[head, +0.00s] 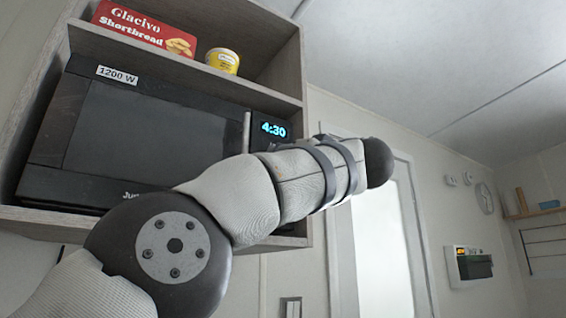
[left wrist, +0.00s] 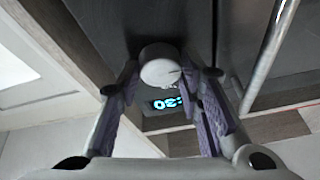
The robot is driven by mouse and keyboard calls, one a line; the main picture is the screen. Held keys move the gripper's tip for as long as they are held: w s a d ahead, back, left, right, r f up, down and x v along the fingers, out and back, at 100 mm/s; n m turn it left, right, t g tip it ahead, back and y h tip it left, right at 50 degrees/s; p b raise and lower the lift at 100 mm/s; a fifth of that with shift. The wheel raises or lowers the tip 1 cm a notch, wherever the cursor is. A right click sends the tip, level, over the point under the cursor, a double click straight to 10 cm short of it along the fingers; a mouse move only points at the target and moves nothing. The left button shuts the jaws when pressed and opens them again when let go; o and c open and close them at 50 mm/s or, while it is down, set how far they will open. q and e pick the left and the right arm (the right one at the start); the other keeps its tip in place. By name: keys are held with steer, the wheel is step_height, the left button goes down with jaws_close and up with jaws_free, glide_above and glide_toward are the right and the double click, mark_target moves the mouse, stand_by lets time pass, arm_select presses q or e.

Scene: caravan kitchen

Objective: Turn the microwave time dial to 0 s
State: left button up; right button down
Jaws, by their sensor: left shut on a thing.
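The black microwave (head: 150,135) stands in a wooden shelf unit, and its blue display (head: 273,130) reads 4:30. In the left wrist view the display (left wrist: 168,103) appears upside down and partly hidden. A round, pale dial (left wrist: 159,66) sticks out of the microwave's panel. My left gripper (left wrist: 168,74) is shut on the dial, with one purple-grey finger on each side of it. In the head view my left arm covers the dial and the lower panel, and the gripper itself is hidden. My right gripper is in neither view.
A red shortbread box (head: 145,28) and a yellow tub (head: 222,60) stand on the shelf above the microwave. The microwave's door handle (left wrist: 272,55) runs close beside my left gripper. The shelf's side wall (left wrist: 62,45) is on the other side.

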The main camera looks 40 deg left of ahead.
arm_select(q)
steer(key=shift+n+g, duration=0.4)
steer(key=shift+n, duration=0.8)
steer(key=o, duration=1.2)
steer(key=shift+a, duration=0.1)
steer(key=shift+c, duration=0.2)
steer(key=v, duration=1.2)
steer(key=shift+f, duration=0.1)
steer(key=shift+c, duration=0.2)
